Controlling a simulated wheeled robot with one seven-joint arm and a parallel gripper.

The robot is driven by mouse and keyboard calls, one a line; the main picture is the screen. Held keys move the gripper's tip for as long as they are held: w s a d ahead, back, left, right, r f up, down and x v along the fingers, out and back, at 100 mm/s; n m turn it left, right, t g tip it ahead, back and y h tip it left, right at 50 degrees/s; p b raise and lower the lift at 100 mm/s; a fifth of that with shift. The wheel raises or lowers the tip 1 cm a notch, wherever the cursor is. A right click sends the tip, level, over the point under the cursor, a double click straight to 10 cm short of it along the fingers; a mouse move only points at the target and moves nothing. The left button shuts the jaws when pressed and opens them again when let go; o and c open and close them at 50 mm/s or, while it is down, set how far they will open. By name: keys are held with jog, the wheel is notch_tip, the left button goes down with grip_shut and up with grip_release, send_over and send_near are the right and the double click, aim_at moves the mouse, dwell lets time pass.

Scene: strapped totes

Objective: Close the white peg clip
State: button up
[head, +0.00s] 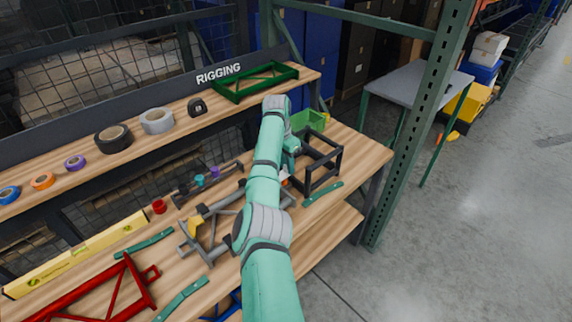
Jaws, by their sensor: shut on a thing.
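My teal arm reaches over the workbench, and its wrist bends down just left of a black open frame box. My gripper (286,177) is at the end of that wrist, low beside the box's left side and mostly hidden behind my own forearm. A small white piece with a bit of orange, which looks like the white peg clip (285,173), shows right at the fingertips. My gripper is shut on it. Whether the clip itself is open or closed is too small and too covered to tell.
The black frame box (318,162) stands right of my gripper, with a green bin (308,121) behind it. A teal-handled tool (323,194) lies in front. A green rack post (408,120) rises at the right.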

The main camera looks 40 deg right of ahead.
aim_at(284, 174)
jog(key=shift+d, duration=0.1)
dwell(0.3)
jog(key=o, duration=1.1)
jog(key=shift+c, duration=0.2)
jog(key=shift+r, duration=0.1)
notch_tip(284, 174, up, 10)
jog(key=a, duration=0.1)
jog(key=shift+a+r, duration=0.25)
jog(key=shift+a, duration=0.1)
jog(key=shift+s, duration=0.1)
